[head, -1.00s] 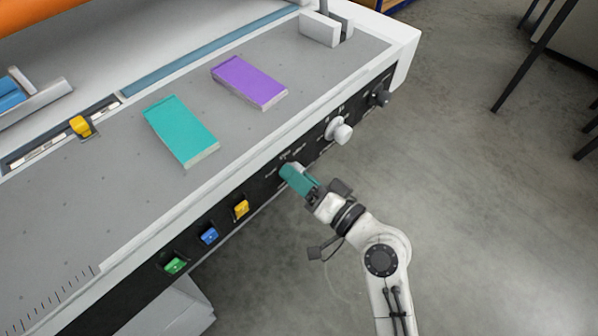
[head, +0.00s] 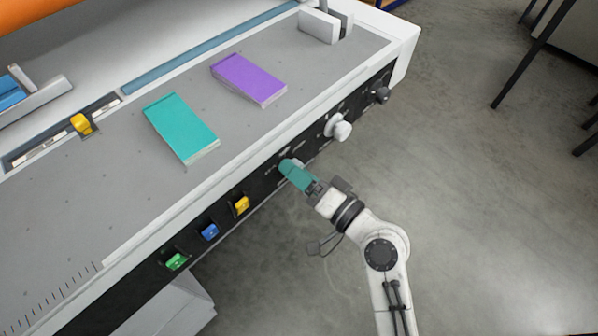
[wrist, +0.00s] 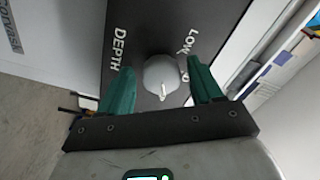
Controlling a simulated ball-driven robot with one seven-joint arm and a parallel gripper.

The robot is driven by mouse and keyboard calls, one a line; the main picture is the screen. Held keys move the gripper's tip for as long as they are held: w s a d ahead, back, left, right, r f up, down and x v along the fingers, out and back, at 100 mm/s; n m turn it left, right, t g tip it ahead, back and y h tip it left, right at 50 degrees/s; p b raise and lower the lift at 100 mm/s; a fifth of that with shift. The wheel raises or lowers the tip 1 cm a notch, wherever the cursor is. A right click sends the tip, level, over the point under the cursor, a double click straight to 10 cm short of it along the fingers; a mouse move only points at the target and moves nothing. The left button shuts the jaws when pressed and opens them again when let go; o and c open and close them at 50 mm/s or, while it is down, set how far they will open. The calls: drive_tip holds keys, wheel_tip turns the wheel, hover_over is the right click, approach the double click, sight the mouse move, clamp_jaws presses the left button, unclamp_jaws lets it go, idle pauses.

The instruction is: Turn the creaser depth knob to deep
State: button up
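The creaser depth knob (wrist: 161,76) is round and grey, on a black panel beside the word DEPTH in the wrist view. A pale pointer mark on it points down toward my gripper's palm. Another label, partly hidden by a finger, seems to begin with LO. My gripper (wrist: 162,84) has two green fingers, one on each side of the knob, with a gap on both sides, so it is open. In the head view, my gripper (head: 291,169) is at the front panel and mostly covers the knob there.
Another white knob (head: 338,127) and a dark knob (head: 381,95) sit farther right on the panel (head: 268,180). Green (head: 176,261), blue (head: 209,231) and yellow (head: 241,205) switches lie to the left. Teal (head: 182,128) and purple (head: 248,79) stacks lie on top. The floor in front is clear.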

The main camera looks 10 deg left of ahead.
drive_tip(key=b+v, duration=0.1)
drive_tip(key=v, duration=0.9)
drive_tip(key=shift+s+d, duration=0.3)
idle(0.4)
